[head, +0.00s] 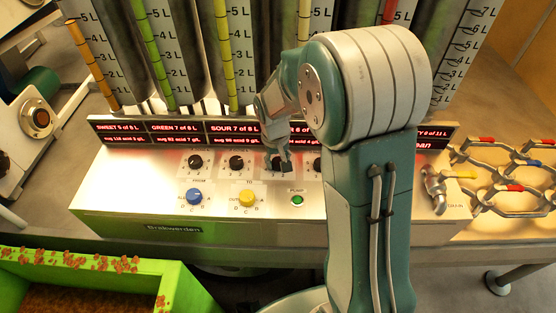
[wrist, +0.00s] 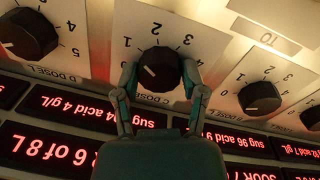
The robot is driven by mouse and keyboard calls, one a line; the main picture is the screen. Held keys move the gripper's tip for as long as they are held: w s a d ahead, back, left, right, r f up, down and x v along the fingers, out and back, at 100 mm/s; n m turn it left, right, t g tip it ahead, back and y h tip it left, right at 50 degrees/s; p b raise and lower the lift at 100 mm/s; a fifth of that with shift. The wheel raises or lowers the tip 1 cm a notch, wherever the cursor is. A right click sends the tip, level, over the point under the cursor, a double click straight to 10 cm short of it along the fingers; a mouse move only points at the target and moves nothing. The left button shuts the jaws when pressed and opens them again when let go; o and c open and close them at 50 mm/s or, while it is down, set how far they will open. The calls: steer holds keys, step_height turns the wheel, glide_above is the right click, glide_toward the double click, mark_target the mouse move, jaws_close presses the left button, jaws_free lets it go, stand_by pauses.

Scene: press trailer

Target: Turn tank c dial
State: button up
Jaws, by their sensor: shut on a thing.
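The tank C dial (wrist: 158,70) is a round black knob with a white pointer mark on a pale plate in the wrist view. The plate has a number scale and a "C DOSE L" label, seen upside down. My gripper (wrist: 160,78) is shut on this dial, one finger at each side. The exact reading is hard to tell.
Similar dials (head: 237,163) (wrist: 260,98) (wrist: 28,34) flank it. A blue knob (head: 194,196), a yellow knob (head: 247,198) and a green pump button (head: 297,200) sit in front. Red displays (head: 175,132) and tall tanks stand behind. A green bin (head: 180,290) is at lower left.

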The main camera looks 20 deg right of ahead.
mark_target(274, 162)
steer(key=shift+n, duration=1.2)
steer(key=o, duration=1.2)
steer(key=shift+w, duration=0.1)
steer(key=shift+c, duration=0.2)
steer(key=shift+a, duration=0.1)
step_height(274, 162, up, 12)
steer(key=shift+a+f, duration=0.15)
steer(key=shift+a, duration=0.25)
